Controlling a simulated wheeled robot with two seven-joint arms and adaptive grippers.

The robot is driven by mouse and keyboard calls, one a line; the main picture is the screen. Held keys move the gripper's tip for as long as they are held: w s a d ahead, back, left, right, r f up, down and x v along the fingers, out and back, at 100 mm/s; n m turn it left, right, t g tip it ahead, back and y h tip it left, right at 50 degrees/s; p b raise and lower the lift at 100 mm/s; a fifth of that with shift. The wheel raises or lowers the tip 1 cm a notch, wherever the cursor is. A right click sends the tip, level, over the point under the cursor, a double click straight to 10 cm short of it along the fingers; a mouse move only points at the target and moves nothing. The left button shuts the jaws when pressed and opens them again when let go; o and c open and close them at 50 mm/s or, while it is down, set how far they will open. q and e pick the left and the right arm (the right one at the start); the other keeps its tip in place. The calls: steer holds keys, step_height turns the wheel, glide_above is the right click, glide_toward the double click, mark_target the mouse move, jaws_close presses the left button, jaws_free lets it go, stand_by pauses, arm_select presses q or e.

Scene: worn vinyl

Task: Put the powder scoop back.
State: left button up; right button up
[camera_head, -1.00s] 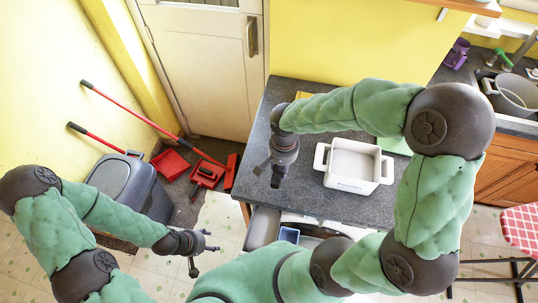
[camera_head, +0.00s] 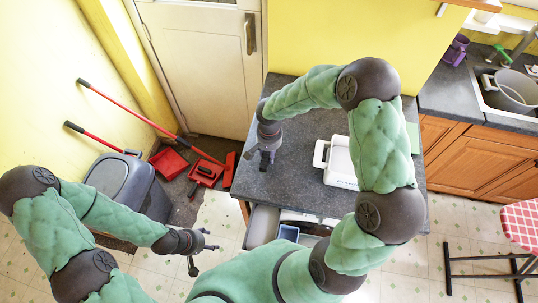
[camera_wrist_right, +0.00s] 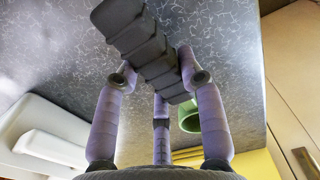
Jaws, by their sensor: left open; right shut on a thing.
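My right gripper (camera_head: 265,160) is above the left part of the dark countertop (camera_head: 300,180). In the right wrist view its purple fingers are closed in, with dark ribbed parts across the middle. A green cup-shaped thing (camera_wrist_right: 189,116), which looks like the powder scoop, shows between the fingers; its handle is hidden. A white tub (camera_head: 340,178) with side handles stands on the counter right of the gripper, partly behind my right arm. It also shows at the left of the wrist view (camera_wrist_right: 45,120). My left gripper (camera_head: 208,240) is open and empty, low beside the counter.
A grey bin (camera_head: 125,180), red-handled tools (camera_head: 135,118) and a red dustpan (camera_head: 168,163) stand left of the counter. An open drawer with a blue container (camera_head: 288,234) is below the counter front.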

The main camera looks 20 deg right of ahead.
steer(key=shift+f, duration=0.85)
steer(key=shift+f, duration=0.15)
steer(key=o, duration=1.2)
steer(key=shift+c, duration=0.2)
steer(key=shift+r, duration=0.25)
step_height(320, 180, up, 12)
steer(key=shift+f+p, duration=0.1)
steer(key=shift+p, duration=0.45)
